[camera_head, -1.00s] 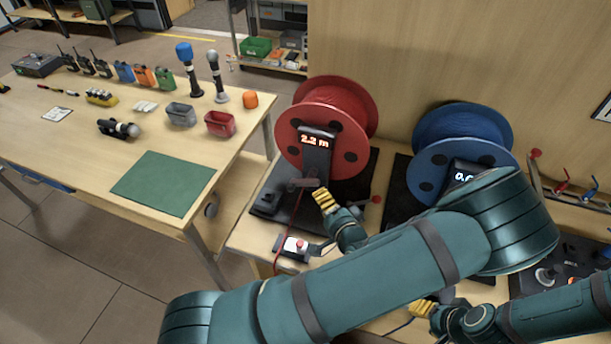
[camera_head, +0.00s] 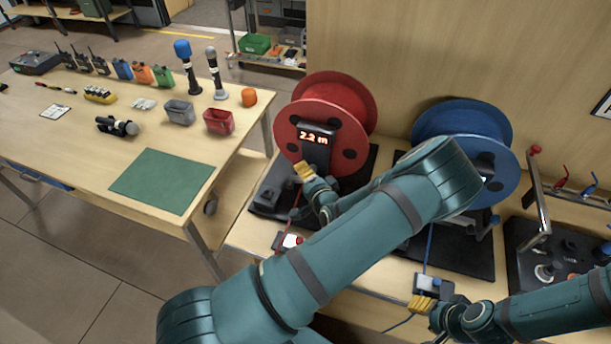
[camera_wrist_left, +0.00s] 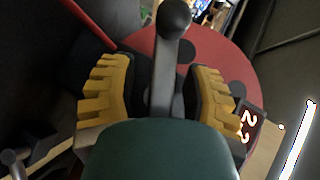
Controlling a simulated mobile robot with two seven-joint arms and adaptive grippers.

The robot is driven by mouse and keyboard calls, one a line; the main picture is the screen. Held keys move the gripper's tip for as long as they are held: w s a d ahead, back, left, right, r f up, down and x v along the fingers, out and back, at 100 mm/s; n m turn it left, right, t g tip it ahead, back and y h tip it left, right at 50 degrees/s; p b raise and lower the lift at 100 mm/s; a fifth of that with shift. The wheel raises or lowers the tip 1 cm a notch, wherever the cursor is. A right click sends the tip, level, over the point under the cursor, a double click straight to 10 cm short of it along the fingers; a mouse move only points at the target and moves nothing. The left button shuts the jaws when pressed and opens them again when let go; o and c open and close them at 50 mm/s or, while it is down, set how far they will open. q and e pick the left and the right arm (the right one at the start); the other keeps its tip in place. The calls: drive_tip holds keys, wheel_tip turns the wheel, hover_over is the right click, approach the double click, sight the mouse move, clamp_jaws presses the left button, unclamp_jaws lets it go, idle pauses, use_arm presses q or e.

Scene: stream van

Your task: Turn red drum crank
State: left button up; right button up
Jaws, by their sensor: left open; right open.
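The red drum (camera_head: 325,100) stands on a dark base behind a dark post with a display (camera_head: 315,137) reading 2.2 m. It also fills the back of the left wrist view (camera_wrist_left: 225,60). There, a grey lever with a dark round knob (camera_wrist_left: 173,20), which looks like the crank, stands between the yellow fingers of my left gripper (camera_wrist_left: 163,92). The fingers are apart, with a gap on each side of the lever. In the head view my left gripper (camera_head: 304,172) is just below the display and hides the lever. My right gripper (camera_head: 422,303) is open at the table's front.
A blue drum (camera_head: 465,120) stands to the right, partly behind my left arm. A control box with levers (camera_head: 560,250) is further right. A table (camera_head: 75,140) with radios and bins stands left.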

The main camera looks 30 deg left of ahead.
use_arm(q)
clamp_jaws()
drive_tip(key=shift+h, duration=0.3)
